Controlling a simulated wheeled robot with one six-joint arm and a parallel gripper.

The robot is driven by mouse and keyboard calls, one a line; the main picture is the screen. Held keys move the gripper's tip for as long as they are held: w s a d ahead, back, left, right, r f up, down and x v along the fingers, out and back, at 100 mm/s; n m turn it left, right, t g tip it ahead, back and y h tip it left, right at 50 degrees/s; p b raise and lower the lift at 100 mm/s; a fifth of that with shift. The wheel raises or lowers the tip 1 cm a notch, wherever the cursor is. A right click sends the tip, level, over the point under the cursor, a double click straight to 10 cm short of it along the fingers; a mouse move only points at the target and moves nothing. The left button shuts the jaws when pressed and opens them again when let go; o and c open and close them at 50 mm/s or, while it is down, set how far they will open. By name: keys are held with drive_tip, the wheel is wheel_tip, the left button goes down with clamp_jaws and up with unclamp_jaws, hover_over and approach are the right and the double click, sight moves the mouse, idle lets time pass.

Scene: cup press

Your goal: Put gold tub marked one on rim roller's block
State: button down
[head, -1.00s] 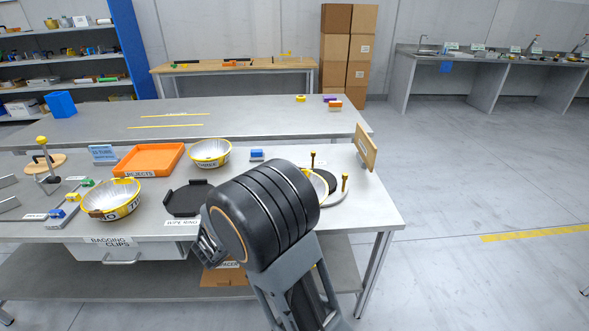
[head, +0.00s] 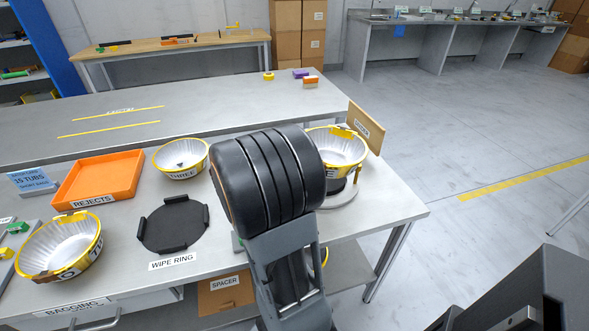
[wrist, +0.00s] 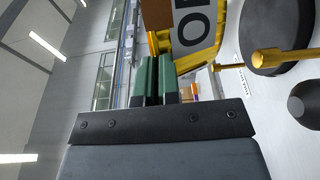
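The gold tub marked one (head: 337,149) is at the right end of the near bench, partly behind my arm in the head view. Its lettered wall (wrist: 197,28) fills the upper middle of the wrist view. My gripper (wrist: 157,62) has its green pads close together at the tub's yellow rim and appears shut on it. The tub is above the rim roller (head: 345,197), whose dark round block (wrist: 283,35) shows apart from the tub wall in the wrist view. A gold post (wrist: 262,59) stands beside that block. My arm hides the fingers in the head view.
A tub marked three (head: 181,158), an orange rejects tray (head: 97,181), a black wipe ring holder (head: 173,228) and another gold tub (head: 60,246) stand left. An upright wooden board (head: 366,127) stands close behind the roller at the bench edge.

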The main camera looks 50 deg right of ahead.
drive_tip(key=w+d+f, duration=0.1)
drive_tip(key=f, duration=0.2)
drive_tip(key=w+d+f+b, duration=0.1)
drive_tip(key=w+d+f, duration=0.1)
drive_tip(key=f, duration=0.1)
drive_tip(key=w+d+f, duration=0.1)
drive_tip(key=d+f, duration=0.1)
drive_tip(key=f, duration=0.2)
drive_tip(key=shift+w, duration=0.25)
drive_tip(key=shift+r, duration=0.1)
drive_tip(key=c, duration=1.3)
unclamp_jaws()
drive_tip(key=shift+c, duration=0.2)
drive_tip(key=shift+r, duration=0.1)
